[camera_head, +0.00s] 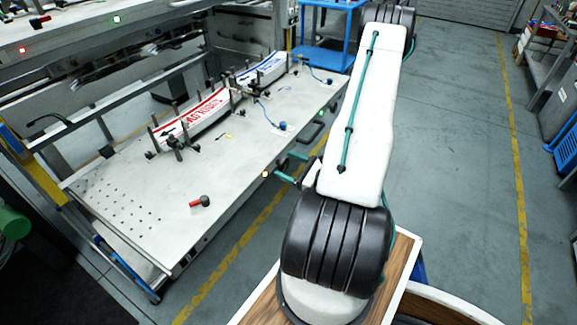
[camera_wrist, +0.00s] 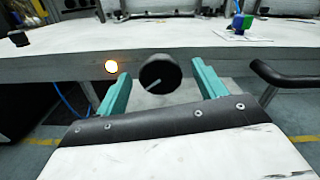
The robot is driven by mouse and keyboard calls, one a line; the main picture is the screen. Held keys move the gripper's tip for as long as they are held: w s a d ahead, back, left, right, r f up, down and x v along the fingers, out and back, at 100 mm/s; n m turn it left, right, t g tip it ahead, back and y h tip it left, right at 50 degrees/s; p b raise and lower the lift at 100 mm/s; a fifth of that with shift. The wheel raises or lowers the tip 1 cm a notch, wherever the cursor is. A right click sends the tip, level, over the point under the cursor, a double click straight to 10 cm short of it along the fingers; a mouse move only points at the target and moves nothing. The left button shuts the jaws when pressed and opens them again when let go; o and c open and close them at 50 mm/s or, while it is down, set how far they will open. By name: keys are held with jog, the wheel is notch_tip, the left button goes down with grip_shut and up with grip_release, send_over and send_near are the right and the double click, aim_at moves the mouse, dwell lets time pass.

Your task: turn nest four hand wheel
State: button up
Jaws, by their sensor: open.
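A round black hand wheel (camera_wrist: 160,74) with a white pointer line sits on the front edge of the bench in the wrist view. The line slants from lower left to upper right. My gripper (camera_wrist: 161,68) is open, with one teal finger on each side of the wheel and a visible gap on both sides. I cannot tell how deep the fingers reach past it. In the head view my gripper (camera_head: 284,167) is at the bench's front edge, and I cannot make out the wheel there. A lit yellow-orange lamp (camera_wrist: 112,66) is just left of the wheel.
A black bar handle (camera_wrist: 285,77) juts from the bench front at right. The bench top (camera_head: 125,205) carries two curved label stacks, one red-printed (camera_head: 207,108), one blue-printed (camera_head: 262,68). A red-and-black knob (camera_head: 200,202) is on the top.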

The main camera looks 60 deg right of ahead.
jog(key=shift+w, duration=0.15)
jog(key=c, duration=1)
jog(key=shift+o, duration=0.2)
jog(key=shift+m, duration=0.4)
jog(key=m, duration=0.3)
jog(key=shift+m, duration=0.4)
jog(key=m, duration=0.4)
jog(key=shift+d+m, duration=0.1)
jog(key=shift+m, duration=0.3)
jog(key=m, duration=0.4)
jog(key=shift+f, duration=0.1)
jog(key=shift+m, duration=2.2)
